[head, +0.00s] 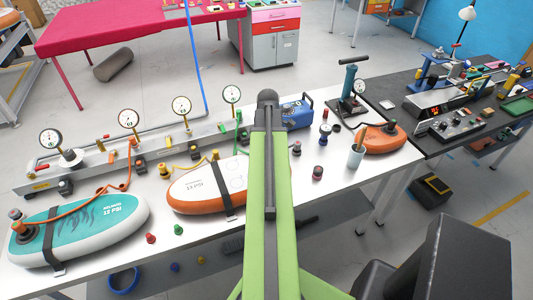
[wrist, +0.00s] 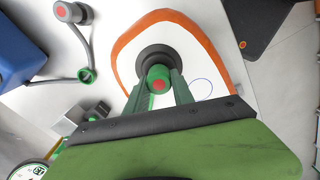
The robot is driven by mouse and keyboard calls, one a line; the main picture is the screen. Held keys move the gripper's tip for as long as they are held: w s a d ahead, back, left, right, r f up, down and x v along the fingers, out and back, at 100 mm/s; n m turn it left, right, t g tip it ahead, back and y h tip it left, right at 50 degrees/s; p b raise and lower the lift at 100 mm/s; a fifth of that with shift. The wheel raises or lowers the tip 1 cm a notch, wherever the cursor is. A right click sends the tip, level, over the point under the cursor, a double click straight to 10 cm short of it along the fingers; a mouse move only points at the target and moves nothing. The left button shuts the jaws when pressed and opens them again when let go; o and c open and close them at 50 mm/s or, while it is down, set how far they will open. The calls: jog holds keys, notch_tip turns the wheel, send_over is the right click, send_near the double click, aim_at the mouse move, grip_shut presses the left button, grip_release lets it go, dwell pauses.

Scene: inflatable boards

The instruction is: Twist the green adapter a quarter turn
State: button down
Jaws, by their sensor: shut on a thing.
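In the wrist view the green adapter (wrist: 159,74), with a red centre, sits in a dark round valve (wrist: 157,56) on the white and orange board (wrist: 194,38). My gripper (wrist: 159,88) is shut on the adapter, one green finger on each side. In the head view the white and orange board (head: 190,200) lies strapped on the white table. My green arm covers its right end there, and hides the adapter and my gripper.
Left of the adapter in the wrist view is a grey hose with a green ring end (wrist: 87,75). A blue box (wrist: 14,50) stands further left. A teal board (head: 95,228) and several gauges on a rail (head: 110,152) share the table. Small caps (head: 151,238) lie at its front.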

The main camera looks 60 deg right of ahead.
jog(key=n, duration=0.5)
jog(key=shift+s+a, duration=0.1)
jog(key=shift+s, duration=0.05)
jog(key=shift+r+p, duration=1.75)
jog(key=shift+p, duration=0.05)
notch_tip(320, 180, up, 4)
jog(key=p, duration=0.4)
jog(key=shift+r, duration=0.1)
jog(key=shift+f, duration=0.25)
